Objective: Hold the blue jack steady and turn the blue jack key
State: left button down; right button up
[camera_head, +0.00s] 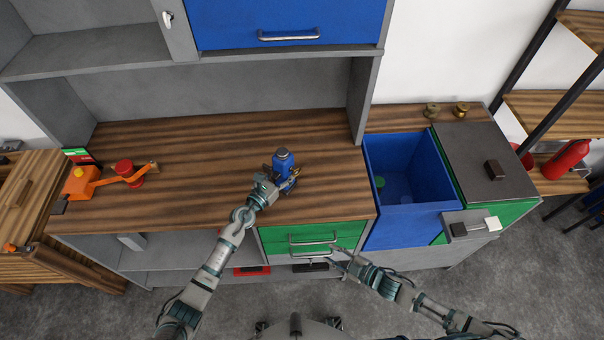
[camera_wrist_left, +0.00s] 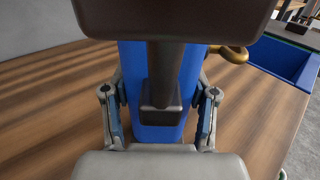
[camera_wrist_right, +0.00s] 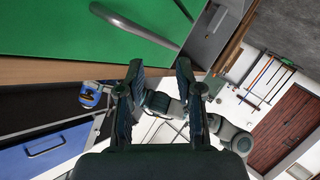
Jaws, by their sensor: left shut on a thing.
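The blue jack (camera_head: 283,158) stands upright on the wooden worktop, near its front edge. My left gripper (camera_head: 268,183) is shut on the jack from the front left. In the left wrist view the jack's blue body (camera_wrist_left: 132,65) is between the fingers (camera_wrist_left: 160,100), with a dark part in front of it. A brass ring-shaped piece (camera_wrist_left: 234,54), perhaps the jack key, sticks out on the jack's right side. My right gripper (camera_head: 338,252) is low in front of the green drawers, apart from the jack. Its fingertips (camera_wrist_right: 160,68) are spread, with nothing between them.
Green drawers (camera_head: 340,231) with metal handles lie under the worktop (camera_head: 215,195). An open blue bin (camera_head: 412,208) is to the right, beside a grey-topped cabinet (camera_head: 475,150). An orange device (camera_head: 88,182) stands on the left.

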jog(key=w+a+r+n+t+y, duration=0.1)
jog(key=w+r+n, duration=0.2)
jog(key=r, duration=0.3)
jog(key=w+r+n+y, duration=0.1)
jog(key=w+r+n, duration=0.2)
jog(key=r, duration=0.2)
jog(key=n+t+y, duration=0.1)
jog(key=n, duration=0.5)
send_near(300, 173)
jog(key=x, duration=0.9)
jog(key=shift+w+a+f, duration=0.1)
jog(key=shift+w+f, duration=0.05)
jog(key=shift+f, duration=0.05)
grip_shut()
